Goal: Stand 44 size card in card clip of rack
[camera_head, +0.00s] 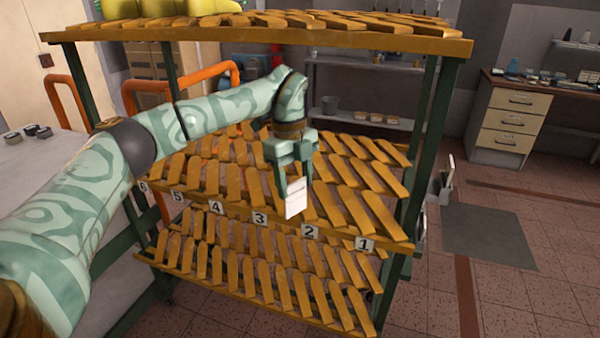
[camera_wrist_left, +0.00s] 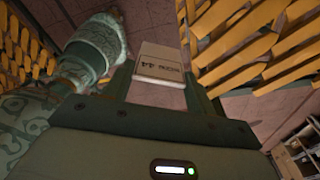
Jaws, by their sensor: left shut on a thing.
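My left gripper (camera_head: 294,178) is shut on a white size card (camera_head: 295,198) and holds it in front of the middle shelf of the rack (camera_head: 188,208). The card hangs below the fingers, close to the shelf's front edge between labels 3 and 2. In the left wrist view the card (camera_wrist_left: 160,66) sits between the fingertips and bears dark print that reads 44, upside down. I cannot make out the card clip in either view. My right gripper is not in view.
The rack has slanted wooden slats on several levels, with number labels such as 3 (camera_head: 260,219) and 1 (camera_head: 364,244) along the middle shelf's edge. Yellow lasts (camera_head: 165,8) lie on the top shelf. A grey table (camera_head: 45,165) stands at the left. Open floor lies at the right.

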